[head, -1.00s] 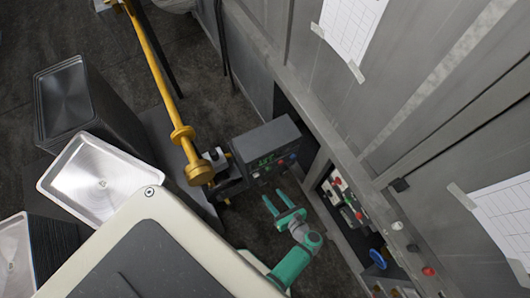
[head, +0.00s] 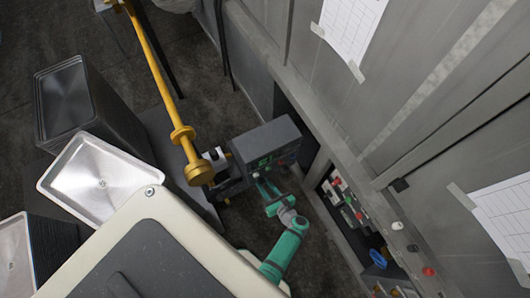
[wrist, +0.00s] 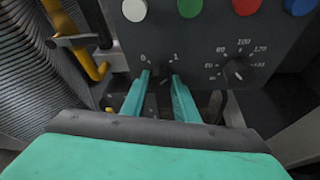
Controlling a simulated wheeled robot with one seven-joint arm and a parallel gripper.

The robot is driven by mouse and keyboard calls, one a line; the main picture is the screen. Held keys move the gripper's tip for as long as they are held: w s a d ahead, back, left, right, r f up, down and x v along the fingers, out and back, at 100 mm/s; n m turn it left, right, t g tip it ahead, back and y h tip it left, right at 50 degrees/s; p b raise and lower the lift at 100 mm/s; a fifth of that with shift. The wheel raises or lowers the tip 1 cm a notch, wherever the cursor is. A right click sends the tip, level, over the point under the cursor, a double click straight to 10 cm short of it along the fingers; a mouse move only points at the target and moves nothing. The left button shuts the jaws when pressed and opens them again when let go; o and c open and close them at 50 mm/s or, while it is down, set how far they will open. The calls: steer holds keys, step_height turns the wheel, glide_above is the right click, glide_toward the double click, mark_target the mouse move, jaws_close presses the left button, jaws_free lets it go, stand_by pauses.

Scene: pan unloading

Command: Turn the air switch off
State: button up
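The dark control box (head: 266,137) stands in the middle of the head view. In the wrist view its panel (wrist: 205,40) carries a small dark rotary switch (wrist: 165,77) between the marks 0 and 1. I take this to be the air switch; its exact pointing direction is hard to see. My gripper (head: 263,188) is at the lower front of the box. In the wrist view the two green fingers (wrist: 163,80) are apart, one on each side of the switch. I see no clear contact with it.
White, green (wrist: 189,8), red and blue buttons sit above the switch. A dial knob (wrist: 234,70) with numbers is to its right. A yellow pole (head: 160,70) stands left of the box. Metal trays (head: 98,180) are stacked at left, and a grey cabinet wall (head: 400,90) is at right.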

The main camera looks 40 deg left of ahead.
steer(key=c, duration=0.3)
steer(key=shift+s+n+t+h, duration=0.15)
steer(key=shift+n+t+h, duration=0.15)
steer(key=shift+n+t, duration=0.75)
steer(key=shift+s+a+f+n+t, duration=0.15)
steer(key=shift+n+t, duration=0.85)
steer(key=shift+n, duration=0.8)
steer(key=shift+s+d+f+n+t, duration=0.15)
steer(key=shift+n+t, duration=0.8)
steer(key=shift+n, duration=0.8)
steer(key=shift+s+a+f+n+t, duration=0.15)
steer(key=shift+n+t, duration=0.85)
steer(key=shift+n, duration=0.8)
steer(key=shift+w+r, duration=0.1)
